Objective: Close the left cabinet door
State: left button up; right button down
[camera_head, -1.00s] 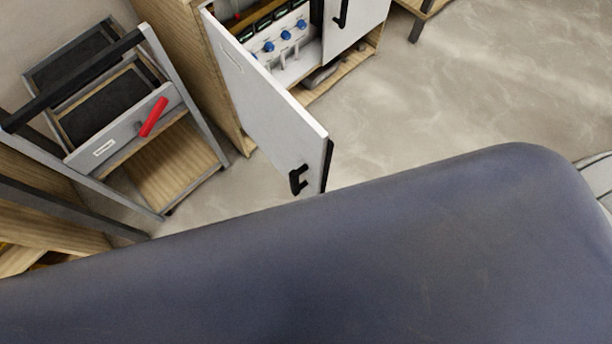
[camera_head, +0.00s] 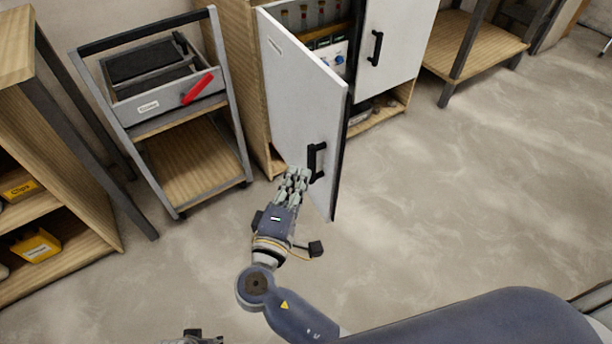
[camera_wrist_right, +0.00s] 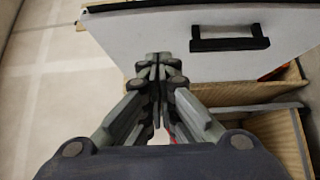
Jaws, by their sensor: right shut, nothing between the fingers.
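The left cabinet door (camera_head: 305,90) is white with a dark edge and stands wide open, its free edge swung out towards me. Its black handle (camera_head: 316,161) is near the lower free edge. My right gripper (camera_head: 293,177) is shut and empty, in front of the door's outer face, just left of the handle. In the right wrist view the shut fingers (camera_wrist_right: 158,65) point at the white door panel (camera_wrist_right: 150,35), with the handle (camera_wrist_right: 230,37) to their right. I cannot tell whether the fingertips touch the panel.
The right cabinet door (camera_head: 392,45) is shut. Inside the cabinet is a panel with blue knobs (camera_head: 338,60). A wooden shelf (camera_head: 100,245) is at far left. The floor (camera_head: 460,190) to the right is clear.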

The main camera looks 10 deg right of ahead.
send_near(329, 127)
jog(key=w+a, duration=0.2)
jog(key=w, duration=0.1)
jog(key=shift+w+d+f, duration=0.1)
jog(key=shift+w+d, duration=0.15)
jog(key=shift+d, duration=0.8)
jog(key=shift+w+d, duration=0.25)
jog(key=shift+d, duration=0.8)
